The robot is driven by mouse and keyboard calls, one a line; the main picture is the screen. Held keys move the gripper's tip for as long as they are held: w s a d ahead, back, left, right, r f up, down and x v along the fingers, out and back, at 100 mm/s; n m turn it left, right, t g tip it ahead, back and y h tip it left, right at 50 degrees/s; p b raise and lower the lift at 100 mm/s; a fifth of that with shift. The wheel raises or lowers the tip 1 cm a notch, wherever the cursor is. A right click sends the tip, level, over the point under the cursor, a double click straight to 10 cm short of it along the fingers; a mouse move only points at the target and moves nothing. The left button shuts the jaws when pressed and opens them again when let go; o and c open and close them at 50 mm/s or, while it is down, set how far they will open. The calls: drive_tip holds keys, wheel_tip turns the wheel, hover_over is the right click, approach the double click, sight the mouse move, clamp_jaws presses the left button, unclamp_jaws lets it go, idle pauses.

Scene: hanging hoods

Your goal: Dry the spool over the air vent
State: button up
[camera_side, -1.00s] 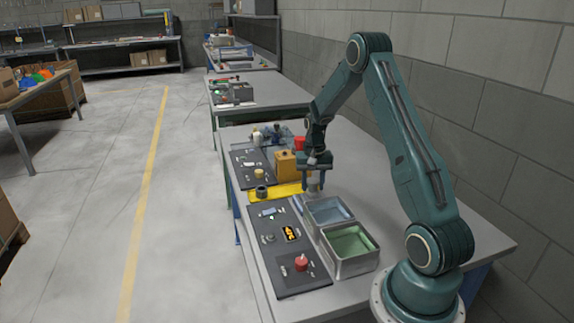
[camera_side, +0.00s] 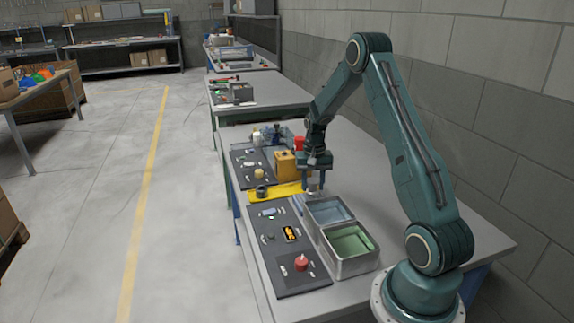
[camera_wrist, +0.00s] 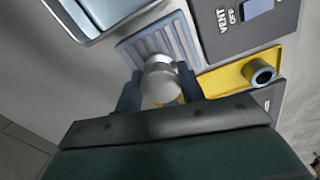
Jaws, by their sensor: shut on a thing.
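My gripper (camera_side: 315,188) is shut on a silver metal spool. In the wrist view the spool (camera_wrist: 160,80) sits between the two dark fingers (camera_wrist: 161,92), its round end towards the camera. The air vent is a grey slatted grille (camera_wrist: 150,47) beside a dark panel marked VENT (camera_wrist: 232,25). The spool overlaps the near edge of the grille in that view; its height above it is hard to judge. In the side view the vent (camera_side: 297,204) shows only in part, left of my gripper.
A yellow tray (camera_side: 288,190) with a dark ring-shaped part (camera_side: 261,191) lies left of my gripper. Two metal tubs, one bluish (camera_side: 327,211) and one green (camera_side: 350,243), stand nearby. A control panel with a red knob (camera_side: 301,264) is in front. An amber box (camera_side: 285,165) stands behind.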

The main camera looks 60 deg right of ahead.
drive_tip(key=shift+w+d, duration=0.25)
drive_tip(key=shift+d, duration=0.05)
idle(3.5)
drive_tip(key=shift+s+a, duration=0.3)
idle(0.5)
drive_tip(key=shift+r, duration=0.2)
idle(0.6)
drive_tip(key=shift+r, duration=2.35)
drive_tip(key=shift+w, duration=0.1)
